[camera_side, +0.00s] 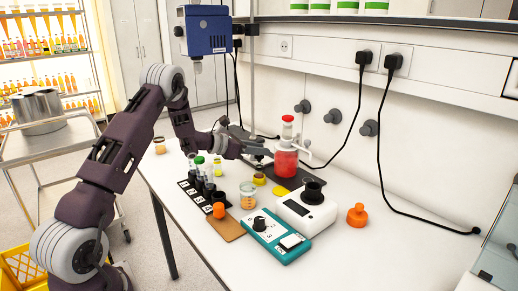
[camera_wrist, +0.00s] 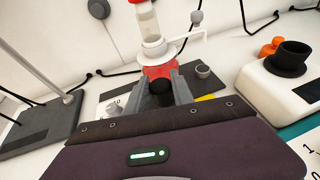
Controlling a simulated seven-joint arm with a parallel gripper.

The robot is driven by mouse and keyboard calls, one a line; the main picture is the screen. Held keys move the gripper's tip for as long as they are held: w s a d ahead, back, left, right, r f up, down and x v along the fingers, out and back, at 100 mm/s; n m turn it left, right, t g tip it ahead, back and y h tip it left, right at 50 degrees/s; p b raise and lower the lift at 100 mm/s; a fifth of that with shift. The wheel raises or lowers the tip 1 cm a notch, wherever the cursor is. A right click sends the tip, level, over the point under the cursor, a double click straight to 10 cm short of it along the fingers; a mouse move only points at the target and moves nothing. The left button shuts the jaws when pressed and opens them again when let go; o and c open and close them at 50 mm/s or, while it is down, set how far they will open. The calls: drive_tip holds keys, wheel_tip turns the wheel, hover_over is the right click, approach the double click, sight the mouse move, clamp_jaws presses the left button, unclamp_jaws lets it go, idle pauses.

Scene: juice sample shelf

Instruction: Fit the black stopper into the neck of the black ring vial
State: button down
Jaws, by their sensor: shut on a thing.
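My gripper (camera_side: 262,151) is over the far part of the bench, in front of the red-filled bottle. In the wrist view my gripper (camera_wrist: 161,88) is shut on a small dark piece, which looks like the black stopper (camera_wrist: 160,94). The stopper cannot be made out in the side view. Several small vials stand in the numbered black rack (camera_side: 187,187), left of and nearer than my gripper. One has a green top (camera_side: 199,160). I cannot tell which vial has the black ring. The rack is not in the wrist view.
The red-filled bottle (camera_side: 286,162) stands just beyond my fingers. A beaker (camera_side: 247,198), a white device with a black cup (camera_side: 307,212), a teal device (camera_side: 274,240) and an orange flask-shaped piece (camera_side: 357,215) stand nearer. A brown board (camera_side: 228,230) lies beside the rack. The bench's right part is clear.

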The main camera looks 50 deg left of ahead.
drive_tip(key=shift+f, duration=1.3)
idle(0.5)
drive_tip(key=c, duration=1)
unclamp_jaws()
